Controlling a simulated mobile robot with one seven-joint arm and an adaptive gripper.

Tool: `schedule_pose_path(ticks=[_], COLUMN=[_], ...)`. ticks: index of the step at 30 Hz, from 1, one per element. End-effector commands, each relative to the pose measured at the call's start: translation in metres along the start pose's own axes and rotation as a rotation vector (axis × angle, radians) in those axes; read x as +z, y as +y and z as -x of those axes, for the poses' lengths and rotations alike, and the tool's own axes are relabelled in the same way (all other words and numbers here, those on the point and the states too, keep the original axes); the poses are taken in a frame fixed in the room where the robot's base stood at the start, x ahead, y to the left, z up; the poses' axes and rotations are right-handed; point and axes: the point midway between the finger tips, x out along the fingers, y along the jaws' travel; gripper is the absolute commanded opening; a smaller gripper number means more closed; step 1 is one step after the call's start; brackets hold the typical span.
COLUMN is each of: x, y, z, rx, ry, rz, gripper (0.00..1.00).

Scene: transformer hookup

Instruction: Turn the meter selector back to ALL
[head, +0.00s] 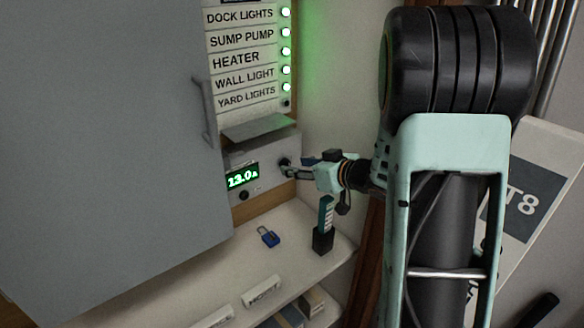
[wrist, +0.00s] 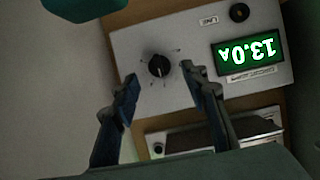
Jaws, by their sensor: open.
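The meter selector is a round black knob (wrist: 159,66) with a white pointer line and tick marks around it, on the light meter panel (wrist: 205,85). The tick labels are too small to read. The green display (wrist: 249,51) reads 13.0 A, and it also shows in the head view (head: 242,177). My gripper (wrist: 160,85) is open, with one finger on each side of the knob in the wrist view, and nothing is between the fingers. Contact cannot be told.
A grey cabinet door (head: 110,130) stands at the left. A label strip (head: 240,60) with several lit green lamps is above the meter. A blue padlock (head: 268,237) and a dark holder (head: 323,240) stand on the shelf below. A wooden post (head: 368,250) is at the right.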

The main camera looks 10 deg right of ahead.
Motion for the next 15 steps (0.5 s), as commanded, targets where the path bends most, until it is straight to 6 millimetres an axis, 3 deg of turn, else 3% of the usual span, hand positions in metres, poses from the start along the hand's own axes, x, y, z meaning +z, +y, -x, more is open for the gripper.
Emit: schedule_pose_path(ticks=[6,15], x=[0.001,0.0], y=[0.0,0.0], z=[-0.028,-0.035], rx=[0.0,0.002], ry=[-0.001,0.0], rz=[0.001,0.001], gripper=[0.41,0.41])
